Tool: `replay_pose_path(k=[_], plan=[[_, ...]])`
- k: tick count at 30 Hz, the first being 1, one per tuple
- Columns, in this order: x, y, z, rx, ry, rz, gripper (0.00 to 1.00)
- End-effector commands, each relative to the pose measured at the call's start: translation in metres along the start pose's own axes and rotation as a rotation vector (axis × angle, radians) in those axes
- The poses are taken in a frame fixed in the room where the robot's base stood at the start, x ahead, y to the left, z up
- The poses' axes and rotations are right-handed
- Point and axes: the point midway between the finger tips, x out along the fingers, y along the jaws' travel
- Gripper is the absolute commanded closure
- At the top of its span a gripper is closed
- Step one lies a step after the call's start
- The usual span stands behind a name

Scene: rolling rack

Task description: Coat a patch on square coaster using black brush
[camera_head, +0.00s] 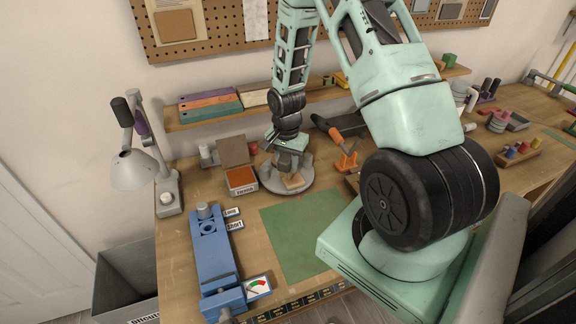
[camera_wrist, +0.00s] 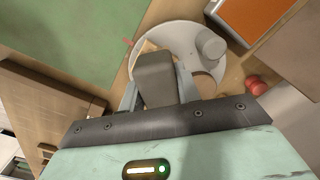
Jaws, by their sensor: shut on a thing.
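My gripper (camera_head: 289,163) is low over the round grey plate (camera_head: 268,178) at the back of the bench. In the wrist view its jaws (camera_wrist: 158,88) are shut on a dark grey block-like thing, which looks like the black brush (camera_wrist: 154,76). Its bristles are hidden. A tan square piece, which looks like the square coaster (camera_head: 294,182), lies on the plate under my gripper. Its edge also shows in the wrist view (camera_wrist: 148,47), mostly hidden behind the brush. I cannot tell whether the brush touches it or whether any patch is coated.
A labelled box with an orange inside (camera_head: 243,190) stands left of the plate. A green mat (camera_head: 300,240) lies in front, with bare surface. An orange stand (camera_head: 346,161) is close on the right. A blue fixture (camera_head: 212,258) and a lamp (camera_head: 136,168) stand left.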

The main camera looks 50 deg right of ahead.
Motion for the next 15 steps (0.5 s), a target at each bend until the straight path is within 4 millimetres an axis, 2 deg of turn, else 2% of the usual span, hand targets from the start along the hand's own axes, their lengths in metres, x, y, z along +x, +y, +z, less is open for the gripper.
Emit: replay_pose_path(k=[1,15], plan=[[-0.009,-0.001,-0.001,-0.001,0.001,-0.001,0.86],[-0.048,-0.008,-0.004,-0.006,0.001,-0.001,0.86]])
